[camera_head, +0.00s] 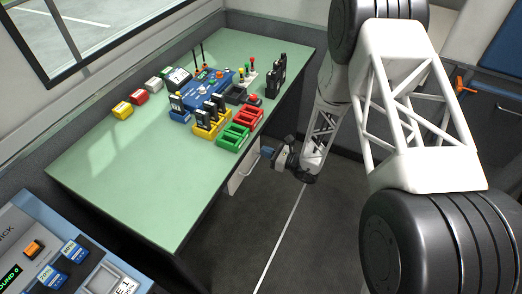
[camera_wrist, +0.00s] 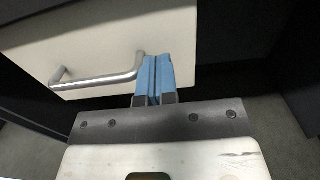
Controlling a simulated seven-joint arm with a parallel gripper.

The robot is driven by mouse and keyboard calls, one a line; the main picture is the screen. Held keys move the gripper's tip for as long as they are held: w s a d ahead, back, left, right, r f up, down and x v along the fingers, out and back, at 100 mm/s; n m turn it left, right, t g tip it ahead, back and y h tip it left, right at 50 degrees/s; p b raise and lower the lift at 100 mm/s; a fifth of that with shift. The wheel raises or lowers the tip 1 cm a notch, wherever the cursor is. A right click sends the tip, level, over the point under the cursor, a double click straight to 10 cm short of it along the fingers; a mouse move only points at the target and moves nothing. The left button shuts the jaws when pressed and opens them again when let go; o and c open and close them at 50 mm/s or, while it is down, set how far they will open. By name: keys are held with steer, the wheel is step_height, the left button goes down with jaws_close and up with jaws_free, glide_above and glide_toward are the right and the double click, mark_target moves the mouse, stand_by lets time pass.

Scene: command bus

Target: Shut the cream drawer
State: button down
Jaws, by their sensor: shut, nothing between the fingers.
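The cream drawer (camera_wrist: 112,40) fills the upper left of the wrist view, with a bar handle (camera_wrist: 95,80) across its front. In the head view the drawer (camera_head: 243,175) shows under the desk's right edge; how far it stands out is hard to tell. My gripper (camera_wrist: 153,62) is shut and empty, with its blue fingertips at the right end of the handle, close to the drawer front. I cannot tell whether they touch it. In the head view my gripper (camera_head: 268,153) is beside the desk edge, at the drawer.
The green desk (camera_head: 130,165) overhangs the drawer. On it stand a red tray (camera_head: 247,117), a green tray (camera_head: 232,137), a yellow holder (camera_head: 208,130) with black radios, and a blue case (camera_head: 205,92). A console (camera_head: 60,250) is at lower left. The floor (camera_head: 310,235) right of the desk is clear.

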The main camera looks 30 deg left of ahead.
steer(key=d, duration=1.1)
steer(key=shift+d, duration=0.3)
steer(key=s+d+r+n+g+h, duration=0.2)
steer(key=s+d+r+n, duration=0.15)
steer(key=r, duration=0.45)
steer(key=s+d+r+n+g+h, duration=0.1)
steer(key=s+d+r+n+h, duration=0.2)
steer(key=r, duration=0.5)
steer(key=s+d+r+n+g+h, duration=0.1)
steer(key=d+r+n+g, duration=0.2)
steer(key=r, duration=0.5)
steer(key=s+d+r+n+t+h, duration=0.2)
steer(key=s+d+r, duration=0.4)
steer(key=d, duration=0.3)
steer(key=s+d+r+n+t+h, duration=0.3)
steer(key=s+d+r+h, duration=0.3)
steer(key=s+d+r, duration=0.1)
steer(key=s+d+r+n+t+h, duration=0.3)
steer(key=s+d+r, duration=0.3)
steer(key=d, duration=0.5)
steer(key=shift+s+d+r+t+h, duration=0.15)
steer(key=shift+s+d+t+h, duration=0.15)
steer(key=shift+s+h, duration=0.45)
steer(key=shift+s, duration=0.15)
